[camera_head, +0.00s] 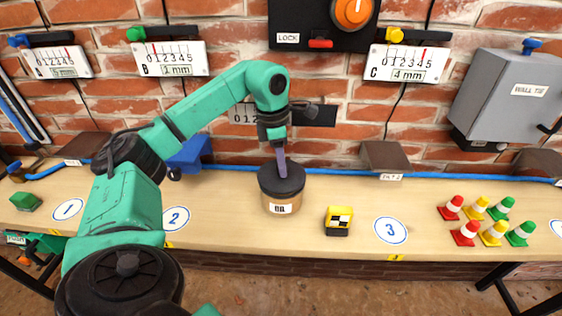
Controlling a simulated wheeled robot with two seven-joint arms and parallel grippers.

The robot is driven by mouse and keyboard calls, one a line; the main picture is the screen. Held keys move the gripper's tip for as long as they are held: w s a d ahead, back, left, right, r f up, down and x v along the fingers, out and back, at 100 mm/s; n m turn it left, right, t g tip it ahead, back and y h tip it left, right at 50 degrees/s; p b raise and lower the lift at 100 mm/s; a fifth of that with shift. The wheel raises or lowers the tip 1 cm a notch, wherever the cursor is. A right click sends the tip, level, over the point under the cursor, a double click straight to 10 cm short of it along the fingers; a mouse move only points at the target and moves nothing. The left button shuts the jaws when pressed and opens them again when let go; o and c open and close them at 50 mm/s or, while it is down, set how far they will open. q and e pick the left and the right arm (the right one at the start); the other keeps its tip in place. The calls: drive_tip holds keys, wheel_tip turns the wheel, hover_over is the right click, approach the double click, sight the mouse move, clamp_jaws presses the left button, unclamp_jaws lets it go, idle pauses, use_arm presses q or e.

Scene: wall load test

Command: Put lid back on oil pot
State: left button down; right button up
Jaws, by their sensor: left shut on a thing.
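The oil pot (281,204) is a round tan pot with a small white label, standing on the wooden bench between the round markers 2 and 3. A dark round lid (270,183) is at its top, looking level and lined up with the pot. I cannot tell whether it is fully seated. My left gripper (282,164) points down from above, its grey-purple fingers shut on the lid at its middle. The fingers hide the part they grip. My right gripper is not in view.
A yellow-and-black block (339,220) stands right of the pot. Several red, yellow and green cones (464,232) stand farther right. A blue block (190,154) and a blue pipe (340,171) lie behind. The bench front around marker 3 (390,230) is clear.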

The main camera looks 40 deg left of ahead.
use_arm(q)
drive_tip(key=shift+r+p, duration=0.1)
drive_tip(key=shift+p, duration=0.2)
idle(0.4)
drive_tip(key=shift+f, duration=0.25)
idle(0.6)
drive_tip(key=shift+p, duration=0.3)
idle(0.5)
unclamp_jaws()
drive_tip(key=shift+s+d+r, duration=0.1)
drive_tip(key=shift+d+r, duration=0.05)
idle(0.4)
